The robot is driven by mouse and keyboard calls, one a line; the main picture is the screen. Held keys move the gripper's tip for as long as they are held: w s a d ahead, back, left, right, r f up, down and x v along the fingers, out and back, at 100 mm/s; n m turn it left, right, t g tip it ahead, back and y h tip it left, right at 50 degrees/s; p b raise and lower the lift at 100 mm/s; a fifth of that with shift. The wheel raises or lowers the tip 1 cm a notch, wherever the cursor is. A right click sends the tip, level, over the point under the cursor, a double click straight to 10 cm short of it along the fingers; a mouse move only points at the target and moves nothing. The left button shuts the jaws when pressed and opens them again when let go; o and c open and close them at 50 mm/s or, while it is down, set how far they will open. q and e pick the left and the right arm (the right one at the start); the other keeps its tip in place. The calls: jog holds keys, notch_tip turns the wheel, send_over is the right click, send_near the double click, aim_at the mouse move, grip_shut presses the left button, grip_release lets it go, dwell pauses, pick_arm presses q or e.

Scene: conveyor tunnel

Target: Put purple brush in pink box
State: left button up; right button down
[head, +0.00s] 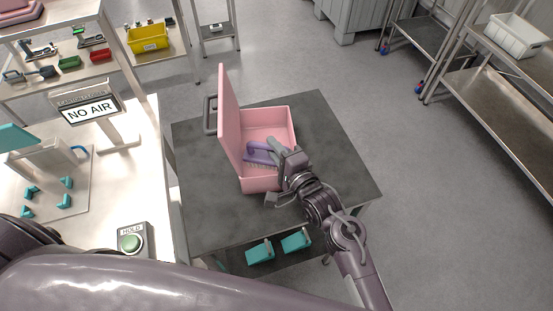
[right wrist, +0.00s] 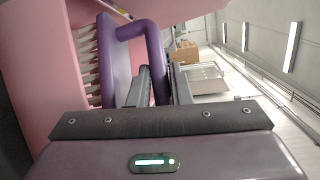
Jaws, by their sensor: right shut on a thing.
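The pink box (head: 281,117) stands open on the dark table, its lid raised upright on the left side. The purple brush (head: 259,147) is inside the outline of the box, bristles downward; whether it touches the box floor I cannot tell. My right gripper (head: 278,150) reaches over the front right of the box and is shut on the brush handle. In the right wrist view the purple brush (right wrist: 117,55) shows its handle between the fingers, with pale bristles facing a pink wall (right wrist: 50,60). My left gripper is not in view; only part of my left arm shows.
The dark table (head: 335,150) has free room right of the box. Teal blocks (head: 260,252) lie on a shelf below its front edge. Metal racks stand at right.

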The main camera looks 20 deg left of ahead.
jog(key=shift+s+d+f, duration=0.1)
jog(key=shift+s+f, duration=0.05)
jog(key=shift+f, duration=0.45)
jog(key=shift+s+d+f, duration=0.1)
jog(key=shift+s+f, duration=0.05)
jog(key=shift+f, duration=0.45)
jog(key=c, duration=1.6)
grip_release()
jog(key=shift+c, duration=0.2)
jog(key=shift+o, duration=1.2)
jog(key=shift+w+f, duration=0.1)
jog(key=shift+w, duration=0.15)
jog(key=shift+w+d, duration=0.15)
jog(key=shift+w, duration=0.1)
jog(key=shift+s, duration=0.1)
jog(key=shift+s+d, duration=0.25)
jog(key=shift+s, duration=0.05)
jog(key=v, duration=0.3)
jog(key=b+v, duration=0.1)
jog(key=v, duration=0.3)
jog(key=r+v, duration=0.1)
jog(key=v, duration=0.3)
jog(key=shift+a+b, duration=0.1)
jog(key=shift+b, duration=0.3)
